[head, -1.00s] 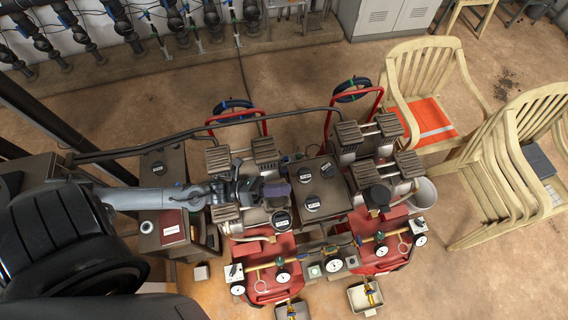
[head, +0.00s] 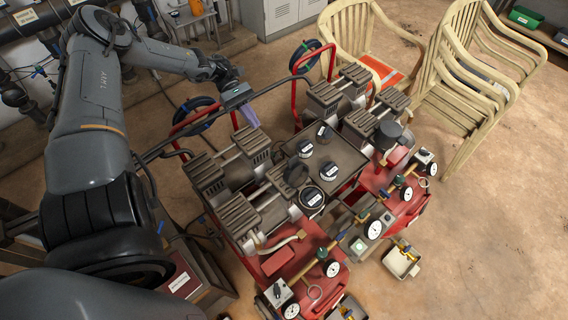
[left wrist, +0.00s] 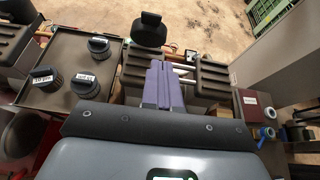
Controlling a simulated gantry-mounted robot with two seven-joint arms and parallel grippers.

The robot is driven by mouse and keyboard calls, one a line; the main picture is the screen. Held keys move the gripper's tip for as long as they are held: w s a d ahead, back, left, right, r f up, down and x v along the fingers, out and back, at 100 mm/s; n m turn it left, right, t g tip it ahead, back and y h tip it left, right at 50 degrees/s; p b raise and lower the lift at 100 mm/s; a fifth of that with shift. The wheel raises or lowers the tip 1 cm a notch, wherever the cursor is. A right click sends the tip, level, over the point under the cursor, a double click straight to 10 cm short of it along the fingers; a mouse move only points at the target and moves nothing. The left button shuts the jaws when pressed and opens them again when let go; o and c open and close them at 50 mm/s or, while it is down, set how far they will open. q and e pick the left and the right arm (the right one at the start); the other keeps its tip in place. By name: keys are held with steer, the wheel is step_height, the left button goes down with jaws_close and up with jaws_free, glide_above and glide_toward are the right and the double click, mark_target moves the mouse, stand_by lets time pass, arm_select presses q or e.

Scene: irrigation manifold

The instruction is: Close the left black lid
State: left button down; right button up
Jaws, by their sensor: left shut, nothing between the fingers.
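The left black lid (head: 295,174) is a dark round disc at the left machine, among its ribbed grey blocks. In the left wrist view the lid (left wrist: 149,30) stands raised and tilted, beyond the fingers. A similar black lid (head: 388,133) stands raised at the right machine. My left gripper (head: 250,115) is behind the left machine, apart from the lid, with its purple fingers pointing down. In the left wrist view its fingers (left wrist: 161,88) are shut together and empty. My right gripper is not in view.
A dark tray (head: 345,165) with several black labelled caps lies between the machines. Ribbed blocks (head: 248,145) surround the left lid. A red hose frame (head: 190,125) and dark pipe run near my left gripper. Pale chairs (head: 465,85) stand at the right.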

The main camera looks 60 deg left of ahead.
arm_select(q)
steer(key=w+r+b+x, duration=0.1)
steer(key=b+x, duration=0.1)
steer(key=x, duration=1.1)
steer(key=shift+w+d+r, duration=0.2)
steer(key=shift+w+r, duration=0.05)
steer(key=shift+r, duration=0.1)
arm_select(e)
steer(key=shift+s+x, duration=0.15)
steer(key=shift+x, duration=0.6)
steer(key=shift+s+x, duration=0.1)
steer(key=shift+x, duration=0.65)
arm_select(q)
steer(key=shift+r, duration=0.1)
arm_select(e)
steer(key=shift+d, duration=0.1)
